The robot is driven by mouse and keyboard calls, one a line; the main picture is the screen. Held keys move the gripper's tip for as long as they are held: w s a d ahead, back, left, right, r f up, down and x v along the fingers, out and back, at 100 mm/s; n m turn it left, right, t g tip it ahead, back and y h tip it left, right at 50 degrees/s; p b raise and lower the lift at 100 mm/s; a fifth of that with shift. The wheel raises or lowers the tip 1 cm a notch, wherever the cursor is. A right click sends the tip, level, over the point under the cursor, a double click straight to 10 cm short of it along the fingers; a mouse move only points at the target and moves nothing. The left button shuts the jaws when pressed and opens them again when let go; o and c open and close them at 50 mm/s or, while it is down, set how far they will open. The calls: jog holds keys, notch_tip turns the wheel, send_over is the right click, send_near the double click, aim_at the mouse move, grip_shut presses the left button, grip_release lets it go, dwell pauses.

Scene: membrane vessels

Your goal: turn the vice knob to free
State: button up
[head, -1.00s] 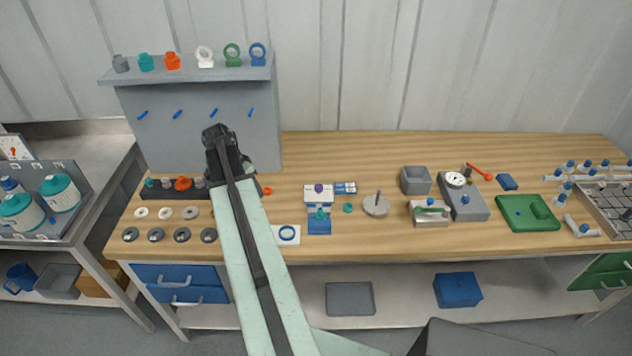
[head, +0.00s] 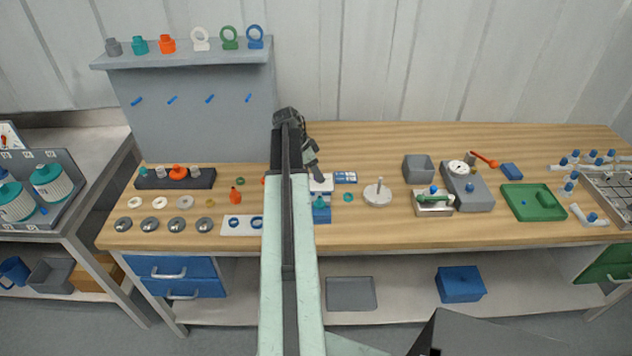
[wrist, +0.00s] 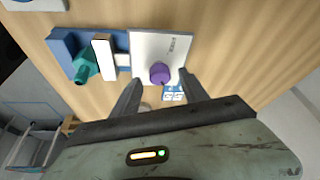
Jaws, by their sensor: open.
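The vice shows in the wrist view as a white plate (wrist: 150,48) with a purple knob (wrist: 160,73) standing on it. A blue block (wrist: 66,45) with a white bar and a teal fitting (wrist: 84,66) adjoins the plate. In the head view the white plate (head: 325,186) is partly covered by my gripper (head: 315,172), and the purple knob is hidden. My gripper is open and empty. In the wrist view its fingers lie to either side of the knob, with a gap to each; height above it is hard to tell.
A small blue-and-white card (head: 345,177) lies close behind the plate. A grey disc with a post (head: 377,195) stands to the right, with a small teal ring (head: 348,198) between. A white plate with blue rings (head: 241,225) lies to the left. The wood behind is clear.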

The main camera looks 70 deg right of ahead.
jog(key=shift+s+d+f, duration=0.1)
jog(key=shift+d+f, duration=0.05)
jog(key=shift+f, duration=0.4)
jog(key=shift+r, duration=0.15)
